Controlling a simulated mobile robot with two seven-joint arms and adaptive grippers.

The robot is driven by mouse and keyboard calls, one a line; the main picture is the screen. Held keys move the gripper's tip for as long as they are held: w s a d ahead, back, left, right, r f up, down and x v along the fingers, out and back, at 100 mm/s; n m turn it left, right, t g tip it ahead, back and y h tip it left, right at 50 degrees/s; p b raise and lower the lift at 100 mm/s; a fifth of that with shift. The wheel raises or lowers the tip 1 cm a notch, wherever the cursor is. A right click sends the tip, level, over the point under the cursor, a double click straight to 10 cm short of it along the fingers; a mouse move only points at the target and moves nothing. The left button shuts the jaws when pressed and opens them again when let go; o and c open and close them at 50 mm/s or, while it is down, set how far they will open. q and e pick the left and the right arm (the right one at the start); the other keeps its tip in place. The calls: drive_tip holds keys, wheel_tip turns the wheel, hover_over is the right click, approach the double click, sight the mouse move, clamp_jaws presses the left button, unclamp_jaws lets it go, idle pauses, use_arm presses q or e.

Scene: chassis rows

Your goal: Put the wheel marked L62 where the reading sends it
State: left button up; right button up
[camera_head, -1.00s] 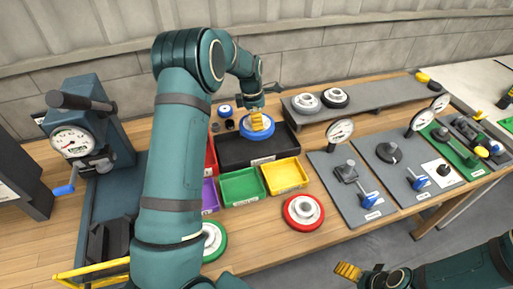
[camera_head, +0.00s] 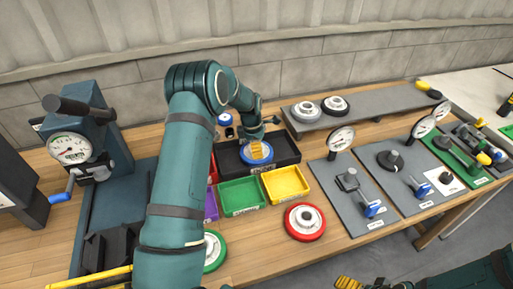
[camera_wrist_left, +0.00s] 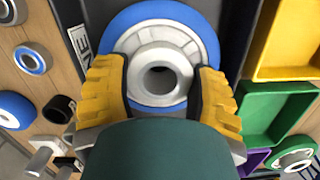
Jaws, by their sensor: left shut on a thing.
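A wheel with a blue rim and a pale hub (camera_head: 257,153) is in my left gripper (camera_head: 257,147). In the left wrist view the yellow fingers (camera_wrist_left: 160,95) close on both sides of the hub of this wheel (camera_wrist_left: 196,28). No L62 mark is readable on it. The wheel is over or inside the black tray (camera_head: 228,165); I cannot tell whether it touches the floor. My right gripper (camera_head: 348,283) shows only its yellow tips at the bottom edge.
Green (camera_head: 240,196) and yellow (camera_head: 286,183) bins adjoin the tray's front. A red wheel (camera_head: 293,229) and a green wheel (camera_head: 217,252) lie on the bench. Two wheels sit on the grey shelf (camera_head: 385,103). A gauge press (camera_head: 92,130) stands left; gauge boards (camera_head: 345,205) stand right.

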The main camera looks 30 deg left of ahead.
use_arm(q)
drive_tip(key=shift+f, duration=0.15)
drive_tip(key=o, duration=1.3)
drive_tip(key=shift+c, duration=0.2)
wheel_tip(320, 180, up, 12)
drive_tip(key=s+a+p, duration=0.1)
drive_tip(key=shift+p, duration=0.3)
drive_tip(key=shift+a, duration=0.1)
